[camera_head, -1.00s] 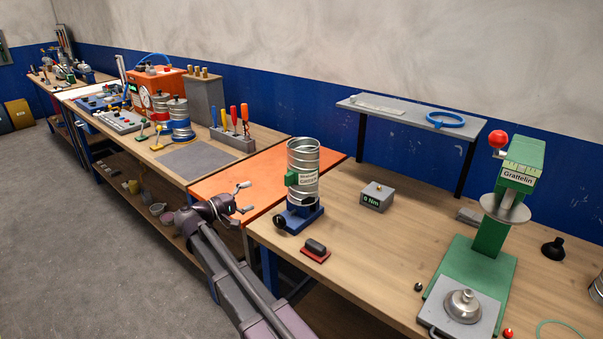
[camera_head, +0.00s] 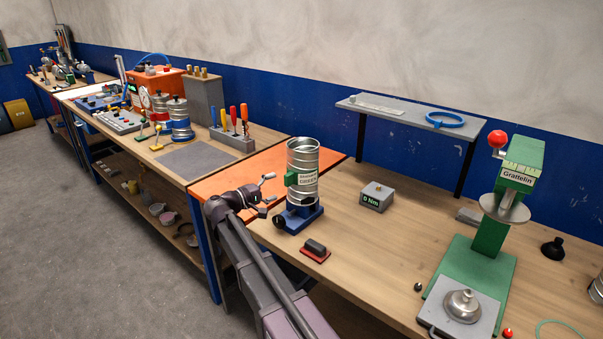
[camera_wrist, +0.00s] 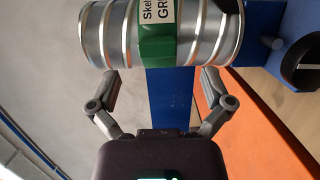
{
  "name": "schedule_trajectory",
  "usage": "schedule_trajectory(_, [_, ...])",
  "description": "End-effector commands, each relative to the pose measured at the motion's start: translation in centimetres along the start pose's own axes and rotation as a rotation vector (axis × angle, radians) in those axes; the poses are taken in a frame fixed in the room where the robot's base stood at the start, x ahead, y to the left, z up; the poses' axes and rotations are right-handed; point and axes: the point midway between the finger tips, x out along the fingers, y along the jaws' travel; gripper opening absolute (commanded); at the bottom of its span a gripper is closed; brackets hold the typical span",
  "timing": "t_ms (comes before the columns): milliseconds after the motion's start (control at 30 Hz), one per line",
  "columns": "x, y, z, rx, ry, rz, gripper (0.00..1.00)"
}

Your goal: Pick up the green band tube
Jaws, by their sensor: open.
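The green band tube (camera_head: 302,168) is a ribbed silver duct with a green band and a white label. It stands upright in a blue stand (camera_head: 298,219) on the wooden bench. In the wrist view the tube (camera_wrist: 205,32) lies across the top, its green band (camera_wrist: 157,48) between the lines of my fingers. My gripper (camera_head: 269,193) is just left of the tube in the head view. In the wrist view my gripper (camera_wrist: 160,75) is open and empty, its fingertips just short of the tube. The tube's far side is hidden.
A red-based black block (camera_head: 315,251) lies in front of the stand. A grey 0 Nm box (camera_head: 376,197) stands to the right. The green Grattelin press (camera_head: 490,235) is farther right. An orange mat (camera_head: 225,183) lies to the left.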

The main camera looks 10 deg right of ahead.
Motion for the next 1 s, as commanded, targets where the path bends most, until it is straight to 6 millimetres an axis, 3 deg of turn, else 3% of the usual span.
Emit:
schedule_trajectory(267, [0.5, 0.1, -0.1, 0.0, 0.0, 0.0, 1.0])
schedule_trajectory(700, [4.8, 0.3, -0.3, 0.0, -0.001, 0.0, 1.0])
schedule_trajectory(1000, [5.1, 0.3, -0.3, 0.0, 0.001, 0.0, 1.0])
